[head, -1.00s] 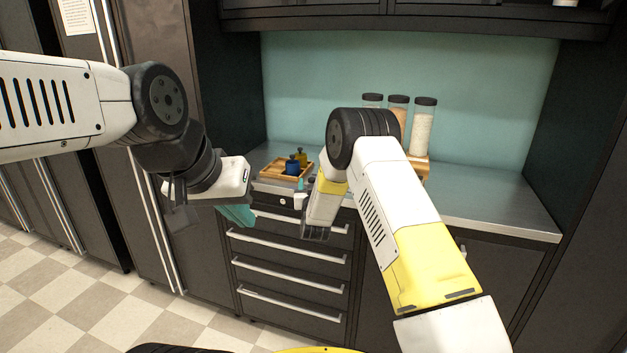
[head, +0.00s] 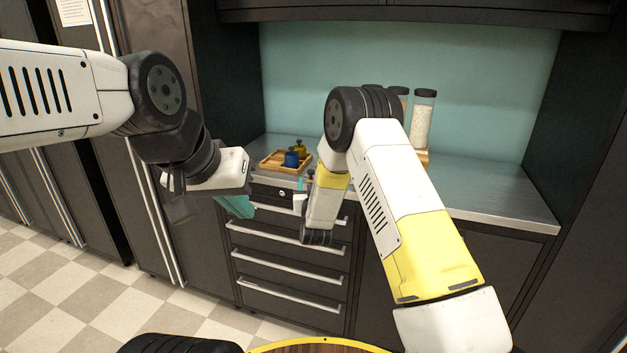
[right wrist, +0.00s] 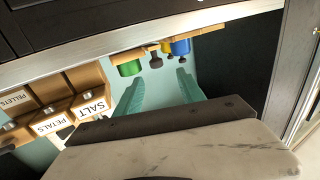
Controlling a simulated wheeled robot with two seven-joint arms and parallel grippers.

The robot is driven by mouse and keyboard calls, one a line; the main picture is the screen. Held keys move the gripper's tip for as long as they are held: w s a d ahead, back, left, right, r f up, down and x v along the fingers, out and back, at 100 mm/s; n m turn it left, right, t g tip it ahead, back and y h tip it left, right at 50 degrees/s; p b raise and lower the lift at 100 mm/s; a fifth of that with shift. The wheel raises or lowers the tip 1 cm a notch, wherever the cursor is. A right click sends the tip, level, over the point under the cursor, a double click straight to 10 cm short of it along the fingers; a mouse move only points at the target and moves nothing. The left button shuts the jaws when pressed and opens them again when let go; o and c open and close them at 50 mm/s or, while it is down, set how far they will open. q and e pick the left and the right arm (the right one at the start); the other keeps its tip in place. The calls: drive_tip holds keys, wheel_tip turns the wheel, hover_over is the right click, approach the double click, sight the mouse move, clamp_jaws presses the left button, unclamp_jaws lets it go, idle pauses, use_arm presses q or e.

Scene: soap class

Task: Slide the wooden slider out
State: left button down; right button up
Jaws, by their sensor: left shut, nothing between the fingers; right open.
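In the head view a light wooden tray (head: 268,164) sits on the counter with a blue bottle (head: 291,160) and a yellow bottle (head: 299,147). I cannot tell which wooden part is the slider. In the right wrist view wooden blocks labelled SALT (right wrist: 91,103) and PETALS (right wrist: 50,124) show at the left, and a wooden piece (right wrist: 213,27) with green, blue and yellow items shows at the top. My right gripper (right wrist: 158,88) is open and empty, its teal fingers apart below those items. My left gripper (head: 238,206), teal-tipped, is shut and empty in front of the drawers.
Drawers (head: 290,262) with long handles lie below the counter edge. The counter's right part is clear. A tall dark cabinet stands at the left.

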drive_tip(key=s+r, duration=0.5)
drive_tip(key=shift+d, duration=0.15)
idle(0.8)
drive_tip(key=s+d+r+g+y, duration=0.1)
drive_tip(key=s+d+r+g, duration=0.2)
drive_tip(key=s+d+r, duration=0.3)
drive_tip(key=s+d+r+g, duration=0.2)
drive_tip(key=s+d+r, duration=0.1)
drive_tip(key=r, duration=0.5)
drive_tip(key=s+d+g, duration=0.3)
drive_tip(key=s+d, duration=0.2)
drive_tip(key=s, duration=0.9)
drive_tip(key=s+d+g+h, duration=0.1)
drive_tip(key=s+d+g, duration=0.2)
drive_tip(key=s, duration=1.2)
drive_tip(key=d, duration=0.2)
drive_tip(key=shift+d+r+m+g, duration=0.3)
drive_tip(key=shift+d+r+m, duration=0.1)
